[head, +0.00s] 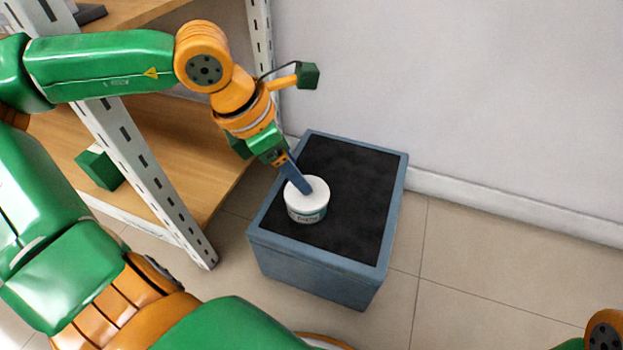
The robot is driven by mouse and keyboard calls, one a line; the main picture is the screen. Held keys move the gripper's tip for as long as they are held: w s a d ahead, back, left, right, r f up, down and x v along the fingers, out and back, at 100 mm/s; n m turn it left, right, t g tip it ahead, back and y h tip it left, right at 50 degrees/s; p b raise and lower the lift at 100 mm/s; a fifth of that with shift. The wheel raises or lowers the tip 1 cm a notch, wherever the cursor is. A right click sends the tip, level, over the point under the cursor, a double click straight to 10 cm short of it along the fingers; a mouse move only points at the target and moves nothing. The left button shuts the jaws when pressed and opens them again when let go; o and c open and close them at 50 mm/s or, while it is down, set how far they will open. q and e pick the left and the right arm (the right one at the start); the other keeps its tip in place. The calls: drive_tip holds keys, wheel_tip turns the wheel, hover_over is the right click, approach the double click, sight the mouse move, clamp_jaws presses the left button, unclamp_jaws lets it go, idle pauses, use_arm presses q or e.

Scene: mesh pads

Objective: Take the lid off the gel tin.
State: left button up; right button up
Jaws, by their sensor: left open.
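The gel tin (306,214) is a small round tub with a white lid (317,192) and a teal and white label. It stands upright on the black top of a blue-grey box, near its left side, and the lid is on it. My left gripper (303,187) comes down from the upper left, with its blue fingers over the lid. The fingers overlap in this view and hide part of the lid. I cannot tell whether they touch it. My right gripper is out of view.
The blue-grey box (318,262) stands on the tiled floor, its black top (350,180) otherwise bare. A shelf rack (180,205) with wooden boards is close on the left, with a green block (98,169) at it. A pale wall (450,80) rises behind.

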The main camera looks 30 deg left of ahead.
sight(317, 200)
use_arm(q)
drive_tip(key=b+x, duration=0.2)
drive_tip(key=x, duration=0.2)
drive_tip(key=shift+s, duration=0.1)
drive_tip(key=shift+d+f, duration=0.1)
clamp_jaws()
drive_tip(key=shift+r, duration=0.2)
